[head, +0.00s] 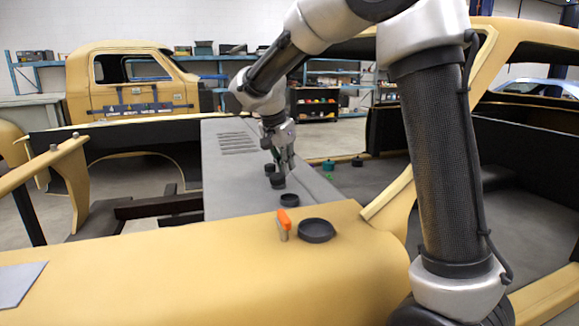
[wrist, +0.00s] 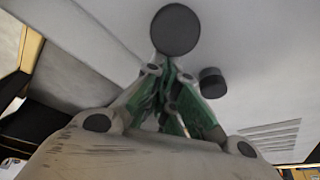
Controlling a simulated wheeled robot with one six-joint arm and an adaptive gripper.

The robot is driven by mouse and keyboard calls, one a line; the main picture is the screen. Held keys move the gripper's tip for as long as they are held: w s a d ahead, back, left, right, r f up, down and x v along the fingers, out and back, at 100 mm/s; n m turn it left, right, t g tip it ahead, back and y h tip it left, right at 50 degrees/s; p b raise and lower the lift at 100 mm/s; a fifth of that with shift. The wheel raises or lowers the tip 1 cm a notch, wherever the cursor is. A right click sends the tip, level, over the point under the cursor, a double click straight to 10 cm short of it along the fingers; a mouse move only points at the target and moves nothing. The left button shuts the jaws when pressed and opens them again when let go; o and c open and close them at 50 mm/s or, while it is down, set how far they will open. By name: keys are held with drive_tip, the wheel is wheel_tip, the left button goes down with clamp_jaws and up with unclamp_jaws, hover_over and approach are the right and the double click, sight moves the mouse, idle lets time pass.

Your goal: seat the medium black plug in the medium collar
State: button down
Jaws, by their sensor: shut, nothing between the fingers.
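My gripper (head: 284,170) is shut and empty, pointing down over the grey panel. In the wrist view its green-padded fingers (wrist: 168,64) meet at the tips. A round black piece (head: 278,182) is just below the fingertips; its flat dark top (wrist: 175,30) shows just beyond them in the wrist view. I cannot tell whether it is the medium plug alone or a plug in a collar. A smaller black cylinder (head: 269,169) stands behind it, also in the wrist view (wrist: 212,82). A low black ring (head: 289,200) lies nearer, apart from both.
A wide black dish-like ring (head: 316,230) and an orange-topped piece (head: 284,223) are on the tan body panel (head: 190,260). Green pieces (head: 328,165) and a black knobbed piece (head: 357,161) lie to the right. Vent slots (head: 238,142) mark the clear far panel.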

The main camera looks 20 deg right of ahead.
drive_tip(key=shift+s+a+f, duration=0.3)
drive_tip(key=shift+s+f, duration=0.1)
drive_tip(key=shift+f, duration=0.15)
drive_tip(key=w+v, duration=0.1)
drive_tip(key=v, duration=1.1)
drive_tip(key=n+g+y, duration=0.2)
drive_tip(key=y, duration=0.1)
hover_over(294, 176)
wheel_tip(294, 176, down, 2)
wheel_tip(294, 176, down, 10)
drive_tip(key=shift+f, duration=0.1)
drive_tip(key=shift+s+a, duration=0.9)
drive_tip(key=shift+a, duration=0.15)
drive_tip(key=shift+s+a, duration=0.4)
